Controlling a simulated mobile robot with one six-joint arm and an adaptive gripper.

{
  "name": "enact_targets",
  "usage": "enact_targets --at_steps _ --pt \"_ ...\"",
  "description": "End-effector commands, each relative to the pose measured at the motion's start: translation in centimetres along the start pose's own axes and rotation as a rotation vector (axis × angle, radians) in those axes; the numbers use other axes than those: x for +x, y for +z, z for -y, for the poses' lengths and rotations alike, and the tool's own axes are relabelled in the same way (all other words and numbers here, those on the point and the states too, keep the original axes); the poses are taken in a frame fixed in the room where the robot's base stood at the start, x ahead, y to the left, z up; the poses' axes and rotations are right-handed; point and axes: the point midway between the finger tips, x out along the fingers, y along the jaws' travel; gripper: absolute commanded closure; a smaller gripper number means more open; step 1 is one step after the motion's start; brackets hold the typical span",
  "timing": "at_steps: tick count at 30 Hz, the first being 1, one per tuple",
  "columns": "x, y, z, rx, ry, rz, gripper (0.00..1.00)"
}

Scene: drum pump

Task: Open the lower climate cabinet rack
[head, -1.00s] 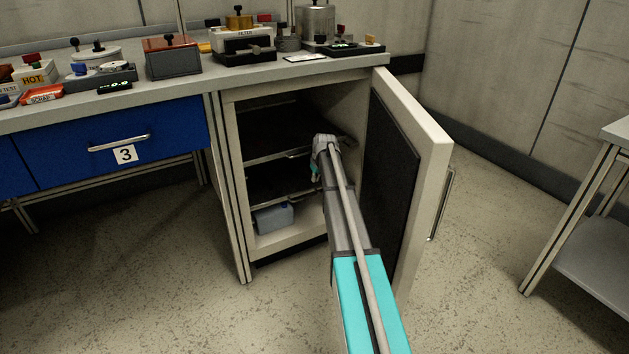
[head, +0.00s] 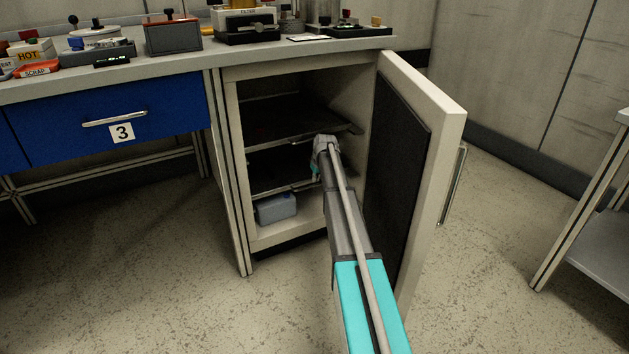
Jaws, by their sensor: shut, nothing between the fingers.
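The climate cabinet (head: 232,150) stands under the bench with its door (head: 438,165) swung wide open to the right. Inside, the upper rack (head: 290,122) is a dark shelf with a metal front edge. The lower rack (head: 272,172) is a similar dark shelf below it. My gripper (head: 317,174) is at the cabinet opening, at the right part of the lower rack's front edge. Its fingers are small and partly hidden by my wrist; they look shut and empty. I cannot tell whether they touch the rack. My arm hides the right end of the lower rack.
A blue-grey box (head: 276,208) sits on the cabinet floor under the lower rack. The open door stands close to the right of my arm. A blue drawer (head: 110,115) marked 3 is left of the cabinet. A grey table (head: 600,240) stands at far right. Floor in front is clear.

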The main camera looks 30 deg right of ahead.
Motion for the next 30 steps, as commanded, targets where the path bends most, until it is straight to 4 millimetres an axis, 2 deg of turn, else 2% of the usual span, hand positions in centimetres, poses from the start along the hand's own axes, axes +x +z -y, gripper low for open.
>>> enact_targets --at_steps 12,13,15,20,26,30 --pt "0.3 0.0 0.0 0.0 0.0 0.0 1.0" --pt "0.2 0.3 1.8 -0.003 -0.001 0.0 1.0" --pt "0.3 0.1 0.5 0.001 0.0 0.0 1.0" --pt "0.1 0.6 -0.2 0.004 0.001 0.0 1.0" --pt "-0.7 2.7 -0.2 0.004 0.002 0.001 1.0" --pt "-1.6 5.2 -0.1 0.003 0.002 0.001 1.0"
